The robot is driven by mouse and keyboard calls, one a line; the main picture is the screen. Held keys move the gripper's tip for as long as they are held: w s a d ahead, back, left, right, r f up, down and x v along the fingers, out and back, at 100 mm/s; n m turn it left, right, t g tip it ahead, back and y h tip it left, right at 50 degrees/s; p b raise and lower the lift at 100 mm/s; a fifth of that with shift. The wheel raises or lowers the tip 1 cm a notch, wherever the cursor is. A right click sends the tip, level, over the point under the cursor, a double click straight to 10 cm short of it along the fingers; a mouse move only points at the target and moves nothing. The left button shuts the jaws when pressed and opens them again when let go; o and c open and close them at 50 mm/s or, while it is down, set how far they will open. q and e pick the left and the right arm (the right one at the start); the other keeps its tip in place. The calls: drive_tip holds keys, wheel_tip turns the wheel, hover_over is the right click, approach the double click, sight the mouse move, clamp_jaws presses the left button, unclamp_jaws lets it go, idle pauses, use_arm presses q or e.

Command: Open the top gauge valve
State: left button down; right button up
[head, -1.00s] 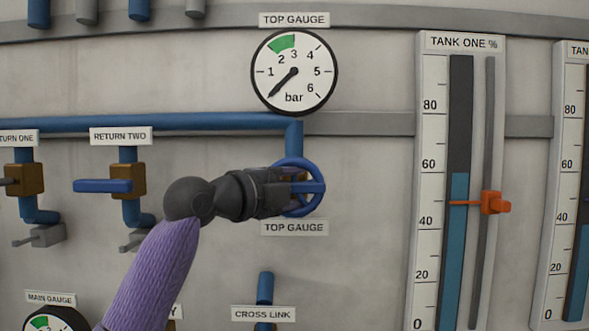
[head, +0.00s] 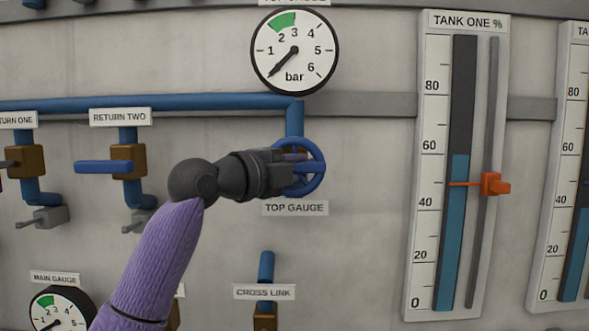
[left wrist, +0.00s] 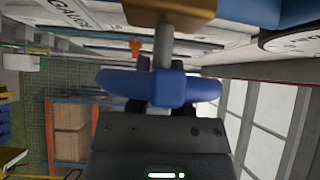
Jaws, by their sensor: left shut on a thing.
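The top gauge valve is a blue handwheel (head: 319,165) on the blue pipe, above its TOP GAUGE label (head: 295,208). My left gripper (head: 285,172) reaches it from the left and is shut on the wheel. In the left wrist view the blue wheel (left wrist: 203,89) crosses in front of my gripper, with its grey stem running to a brown valve body. The dark fingers are partly hidden behind the hub. The round top gauge (head: 295,50) has its needle at the low end, pointing down-left, outside the green band. My right gripper is not in view.
The RETURN TWO valve with a blue lever (head: 104,167) is left of my gripper. The CROSS LINK label and pipe (head: 266,267) are below. The TANK ONE gauge (head: 430,225) with an orange pointer (head: 491,184) stands to the right. Bare wall lies between.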

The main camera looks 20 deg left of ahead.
use_arm(q)
drive_tip(key=shift+f+n+t+h+b, duration=0.35)
drive_tip(key=shift+n+t+b, duration=0.45)
drive_tip(key=shift+n+b, duration=0.35)
drive_tip(key=shift+n+t+b, duration=0.95)
drive_tip(key=shift+n+t, duration=0.15)
drive_tip(key=shift+n, duration=0.15)
drive_tip(key=n+t+y+b, duration=0.1)
drive_tip(key=n+t, duration=0.1)
drive_tip(key=n, duration=0.1)
drive_tip(key=n+t+y+b, duration=0.1)
drive_tip(key=n+t+y, duration=0.1)
drive_tip(key=n, duration=0.2)
drive_tip(key=shift+r+y, duration=0.1)
drive_tip(key=shift+y, duration=0.15)
drive_tip(key=n+t+y, duration=0.2)
drive_tip(key=n+y, duration=0.1)
drive_tip(key=n, duration=0.1)
drive_tip(key=shift+n+y+b, duration=0.3)
drive_tip(key=shift+y, duration=0.1)
drive_tip(key=shift+r+n+t+y, duration=0.1)
drive_tip(key=shift+n+t+y, duration=0.3)
drive_tip(key=shift+n+y, duration=2.1)
drive_tip(key=shift+n, duration=0.3)
drive_tip(key=c, duration=0.5)
unclamp_jaws()
drive_tip(key=shift+r, duration=0.1)
